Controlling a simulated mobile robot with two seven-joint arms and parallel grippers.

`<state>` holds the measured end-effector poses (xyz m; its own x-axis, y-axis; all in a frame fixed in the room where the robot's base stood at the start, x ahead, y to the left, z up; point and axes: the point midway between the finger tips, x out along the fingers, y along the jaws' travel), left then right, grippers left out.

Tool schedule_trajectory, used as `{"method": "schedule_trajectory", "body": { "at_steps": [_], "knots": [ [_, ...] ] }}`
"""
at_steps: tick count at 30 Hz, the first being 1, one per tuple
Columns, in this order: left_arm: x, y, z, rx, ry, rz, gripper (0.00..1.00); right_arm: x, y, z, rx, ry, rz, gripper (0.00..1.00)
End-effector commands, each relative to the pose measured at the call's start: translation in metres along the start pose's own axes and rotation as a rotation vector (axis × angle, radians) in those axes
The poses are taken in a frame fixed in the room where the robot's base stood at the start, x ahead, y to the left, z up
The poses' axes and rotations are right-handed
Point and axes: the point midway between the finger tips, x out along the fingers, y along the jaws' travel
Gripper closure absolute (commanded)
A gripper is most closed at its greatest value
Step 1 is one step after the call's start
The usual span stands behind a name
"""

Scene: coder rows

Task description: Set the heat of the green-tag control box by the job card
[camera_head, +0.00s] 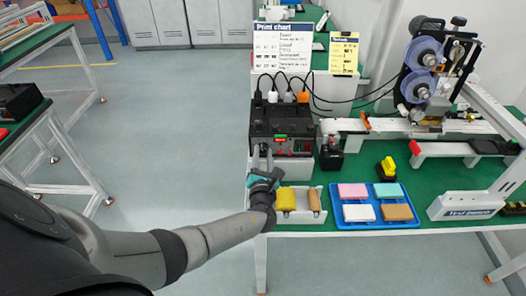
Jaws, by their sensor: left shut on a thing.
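The control box (289,121) is black with a small red and green display on its front, and it stands at the left end of the bench. My right gripper is out of view.
A white tray with a yellow block (286,199) lies right of my left wrist. A blue tray (375,224) holds several coloured pads. A small black bottle (331,157) stands beside the box. Cables run behind it. A printing machine (430,85) fills the right.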

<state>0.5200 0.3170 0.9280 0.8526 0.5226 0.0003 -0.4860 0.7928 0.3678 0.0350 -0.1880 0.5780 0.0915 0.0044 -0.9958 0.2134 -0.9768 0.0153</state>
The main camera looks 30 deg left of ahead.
Motion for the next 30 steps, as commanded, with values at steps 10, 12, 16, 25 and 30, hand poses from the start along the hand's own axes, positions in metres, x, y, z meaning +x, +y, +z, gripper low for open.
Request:
{"method": "schedule_trajectory", "body": {
  "at_steps": [10,12,16,25,30],
  "knots": [
    [-0.001,0.000,0.001,0.330,0.001,-0.002,1.00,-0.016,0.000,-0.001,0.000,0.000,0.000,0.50],
    [-0.001,0.000,0.001,0.397,0.001,-0.002,1.00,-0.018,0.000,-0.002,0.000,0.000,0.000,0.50],
    [-0.001,0.000,0.001,0.511,0.002,-0.002,1.00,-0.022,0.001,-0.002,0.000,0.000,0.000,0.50],
    [-0.001,0.000,0.000,0.722,0.002,-0.002,1.00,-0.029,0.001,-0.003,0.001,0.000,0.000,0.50],
    [-0.001,0.000,-0.001,0.794,0.002,-0.002,1.00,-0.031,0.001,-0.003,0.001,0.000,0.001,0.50]
  ]
}}
